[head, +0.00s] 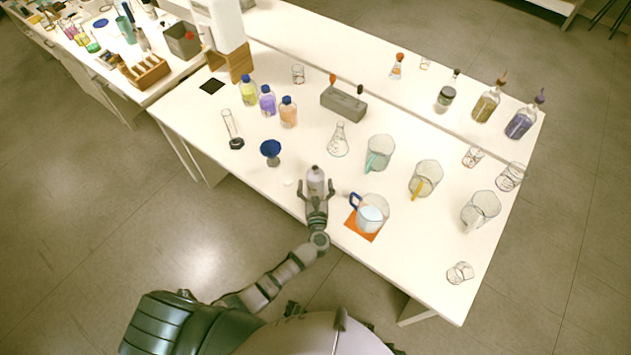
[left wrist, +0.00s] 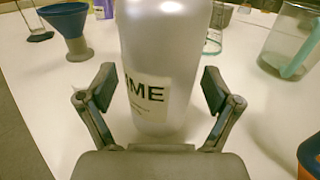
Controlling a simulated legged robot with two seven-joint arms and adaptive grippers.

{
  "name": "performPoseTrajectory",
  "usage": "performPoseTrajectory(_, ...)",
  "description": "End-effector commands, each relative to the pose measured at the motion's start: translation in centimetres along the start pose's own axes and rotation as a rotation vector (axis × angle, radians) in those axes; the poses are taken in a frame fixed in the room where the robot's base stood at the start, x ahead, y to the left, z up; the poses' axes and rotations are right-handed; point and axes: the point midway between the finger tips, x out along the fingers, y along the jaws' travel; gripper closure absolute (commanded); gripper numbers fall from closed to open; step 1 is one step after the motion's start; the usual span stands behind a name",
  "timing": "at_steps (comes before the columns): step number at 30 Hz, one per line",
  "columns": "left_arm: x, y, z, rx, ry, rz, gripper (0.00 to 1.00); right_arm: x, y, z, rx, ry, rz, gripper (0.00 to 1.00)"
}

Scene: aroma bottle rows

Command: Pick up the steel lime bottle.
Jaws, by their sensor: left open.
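The steel lime bottle (head: 316,180) stands upright near the front edge of the white table in the head view. In the left wrist view the bottle (left wrist: 160,60) fills the middle, and its label shows the letters "IME". My left gripper (head: 316,192) is open, with one finger on each side of the bottle. In the left wrist view the gripper's fingers (left wrist: 157,90) stand apart from the bottle, with gaps on both sides. The bottle's top is cut off in the left wrist view. My right gripper is not in view.
A blue funnel (head: 270,149) stands left of the bottle. A beaker with a blue handle (head: 372,212) sits on an orange mat (head: 360,232) close on the right. A conical flask (head: 339,142) and a jug with a teal handle (head: 380,150) stand behind. The table's front edge is near.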

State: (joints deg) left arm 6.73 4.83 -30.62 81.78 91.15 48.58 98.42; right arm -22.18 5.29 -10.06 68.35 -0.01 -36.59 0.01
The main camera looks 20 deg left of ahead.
Motion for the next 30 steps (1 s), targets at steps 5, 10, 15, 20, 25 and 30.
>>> performPoseTrajectory(5,0.0,0.0,0.0,0.000,0.000,-0.001,0.10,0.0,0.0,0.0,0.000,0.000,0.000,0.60)
performPoseTrajectory(10,0.0,0.0,0.0,0.000,0.000,-0.001,0.45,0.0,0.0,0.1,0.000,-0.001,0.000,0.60)
performPoseTrajectory(15,0.0,0.0,0.0,0.000,0.000,-0.001,0.88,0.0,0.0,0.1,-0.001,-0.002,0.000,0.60)
performPoseTrajectory(20,0.0,-0.1,0.1,0.000,-0.002,-0.001,0.90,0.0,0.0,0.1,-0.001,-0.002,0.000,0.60)
performPoseTrajectory(25,0.0,-0.1,0.4,-0.002,-0.002,-0.001,0.90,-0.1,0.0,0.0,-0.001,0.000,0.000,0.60)
performPoseTrajectory(30,0.0,0.0,1.9,-0.004,-0.004,0.000,0.90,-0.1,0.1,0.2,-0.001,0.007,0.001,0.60)
